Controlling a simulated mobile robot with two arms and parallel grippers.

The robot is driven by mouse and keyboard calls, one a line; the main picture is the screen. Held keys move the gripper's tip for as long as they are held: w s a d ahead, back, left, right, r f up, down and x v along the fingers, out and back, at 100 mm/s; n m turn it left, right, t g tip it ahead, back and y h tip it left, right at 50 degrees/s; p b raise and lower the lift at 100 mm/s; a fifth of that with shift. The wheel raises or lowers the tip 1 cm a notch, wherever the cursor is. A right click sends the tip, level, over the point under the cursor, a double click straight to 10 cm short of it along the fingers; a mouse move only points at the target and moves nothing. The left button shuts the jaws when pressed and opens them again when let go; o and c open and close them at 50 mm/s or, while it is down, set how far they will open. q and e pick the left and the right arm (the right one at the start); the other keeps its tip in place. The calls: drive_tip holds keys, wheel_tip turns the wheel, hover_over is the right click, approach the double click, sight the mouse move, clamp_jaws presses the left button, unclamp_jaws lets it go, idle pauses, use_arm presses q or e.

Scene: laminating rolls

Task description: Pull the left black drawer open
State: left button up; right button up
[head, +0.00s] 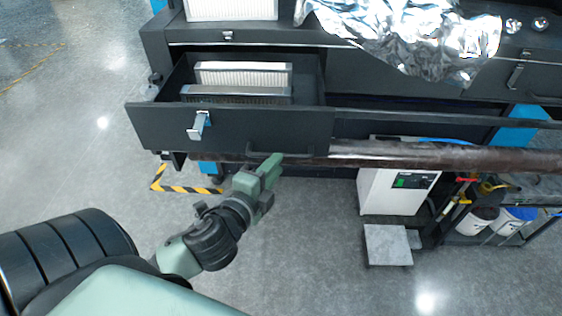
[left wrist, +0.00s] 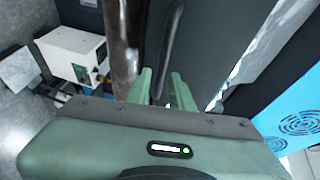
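The left black drawer (head: 160,130) is pulled out from the black machine, so its inside shows in the head view. A silver bracket (head: 199,124) sits on its front. A dark bar handle (head: 300,152) runs along the front's lower right edge; it also shows in the left wrist view (left wrist: 172,40). Whether a finger touches the handle is unclear. My right gripper is out of view.
Pleated filters (head: 242,75) lie in the drawer. A long brown roller (head: 430,155) runs right, beside the drawer front. Crumpled foil (head: 410,35) covers the machine top. A white box unit (head: 385,190) and a shelf with tubs (head: 478,220) stand below. Floor at left is clear.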

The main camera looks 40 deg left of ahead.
use_arm(q)
drive_tip(key=shift+v, duration=1.45)
